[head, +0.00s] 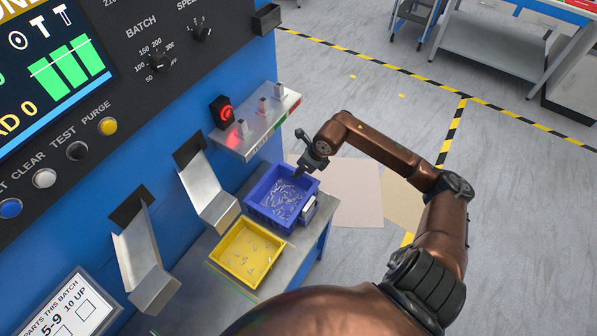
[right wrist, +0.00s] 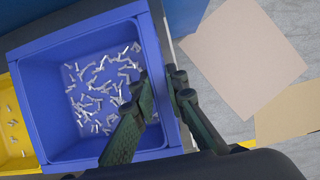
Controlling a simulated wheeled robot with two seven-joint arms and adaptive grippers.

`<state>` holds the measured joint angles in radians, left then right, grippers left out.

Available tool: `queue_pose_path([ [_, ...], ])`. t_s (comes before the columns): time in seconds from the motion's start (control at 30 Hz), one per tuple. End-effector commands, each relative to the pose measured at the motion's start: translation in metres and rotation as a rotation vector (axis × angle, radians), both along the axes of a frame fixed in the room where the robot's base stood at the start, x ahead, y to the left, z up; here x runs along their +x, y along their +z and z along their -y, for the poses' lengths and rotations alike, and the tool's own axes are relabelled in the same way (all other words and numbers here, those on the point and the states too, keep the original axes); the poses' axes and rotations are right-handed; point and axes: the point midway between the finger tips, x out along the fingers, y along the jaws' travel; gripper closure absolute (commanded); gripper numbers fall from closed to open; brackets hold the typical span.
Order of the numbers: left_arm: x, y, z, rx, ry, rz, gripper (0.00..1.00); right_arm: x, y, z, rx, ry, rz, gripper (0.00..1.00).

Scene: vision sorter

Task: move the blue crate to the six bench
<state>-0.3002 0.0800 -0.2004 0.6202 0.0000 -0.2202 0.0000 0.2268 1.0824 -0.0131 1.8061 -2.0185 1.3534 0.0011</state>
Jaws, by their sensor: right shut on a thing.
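The blue crate (head: 268,217) sits on the metal shelf of the sorter and holds many small metal parts. It fills the left part of the right wrist view (right wrist: 35,95). My right gripper (head: 304,170) is shut on the crate's rim at its right-hand side. In the right wrist view the gripper (right wrist: 161,82) has one finger inside the wall and one outside. The crate looks level and at shelf height; I cannot tell whether it is lifted. My left gripper is not in view. No bench shows a readable six.
A yellow crate (head: 225,262) with a few parts stands beside the blue one. Metal chutes (head: 207,190) and a switch panel with a red lit button (head: 225,113) are close by. Grey benches (head: 500,50) stand beyond striped floor tape; open floor lies between.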

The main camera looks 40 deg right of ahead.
Motion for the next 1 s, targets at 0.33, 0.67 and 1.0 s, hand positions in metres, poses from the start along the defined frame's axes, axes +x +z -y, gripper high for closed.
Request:
queue_pose_path([
  [0.33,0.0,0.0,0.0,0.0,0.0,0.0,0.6,0.0,-0.001,0.0,0.0,0.0,-0.001,0.7],
  [0.67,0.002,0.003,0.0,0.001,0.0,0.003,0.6,-0.002,0.008,0.001,-0.002,0.0,0.001,0.7],
  [1.0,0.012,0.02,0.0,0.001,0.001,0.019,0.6,-0.026,0.07,0.01,-0.004,0.0,0.001,0.7],
])
